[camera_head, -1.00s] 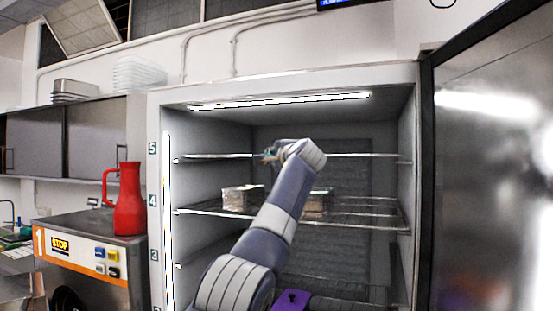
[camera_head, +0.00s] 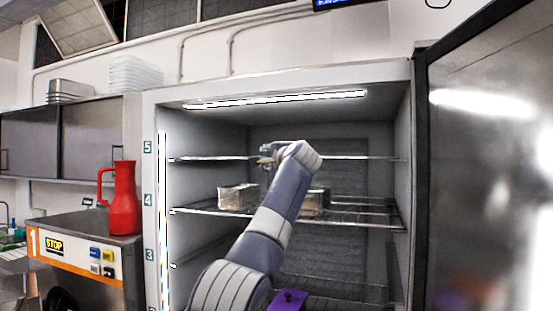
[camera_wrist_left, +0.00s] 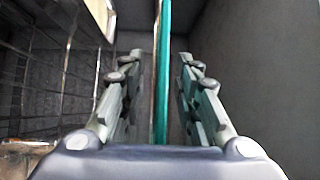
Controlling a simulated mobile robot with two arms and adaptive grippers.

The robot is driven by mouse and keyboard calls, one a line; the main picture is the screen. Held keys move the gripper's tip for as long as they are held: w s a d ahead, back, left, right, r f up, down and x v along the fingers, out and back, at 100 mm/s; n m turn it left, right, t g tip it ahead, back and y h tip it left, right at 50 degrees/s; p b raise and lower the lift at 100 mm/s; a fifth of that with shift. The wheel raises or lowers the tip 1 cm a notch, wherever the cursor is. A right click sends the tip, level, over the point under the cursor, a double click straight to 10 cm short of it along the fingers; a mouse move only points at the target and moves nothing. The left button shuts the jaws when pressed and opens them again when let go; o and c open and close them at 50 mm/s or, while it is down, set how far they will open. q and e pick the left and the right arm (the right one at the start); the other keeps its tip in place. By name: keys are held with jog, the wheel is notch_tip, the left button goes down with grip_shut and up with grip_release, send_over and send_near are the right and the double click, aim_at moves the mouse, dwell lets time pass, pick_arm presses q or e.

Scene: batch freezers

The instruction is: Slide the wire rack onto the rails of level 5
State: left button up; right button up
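The wire rack (camera_head: 360,157) at level 5 shows nearly edge-on as a thin bright line across the open freezer, beside the "5" label (camera_head: 147,147). It spans from near the left wall to near the right wall; whether it rests on both rails is too small to tell. My left gripper (camera_head: 264,153) is at its front edge. In the left wrist view, the two fingers of my left gripper (camera_wrist_left: 161,85) stand apart on either side of a thin teal bar (camera_wrist_left: 161,70), with narrow gaps visible. My right gripper is not in view.
A lower wire rack (camera_head: 190,209) at level 4 carries a left tub (camera_head: 237,198) and a right tub (camera_head: 313,203), partly behind my arm. The freezer door (camera_head: 490,180) stands open at right. A red jug (camera_head: 124,200) stands on the machine (camera_head: 85,250) at left.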

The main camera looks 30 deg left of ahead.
pick_arm(q)
jog(key=shift+v, duration=1.15)
jog(key=v, duration=1)
jog(key=shift+r, duration=0.15)
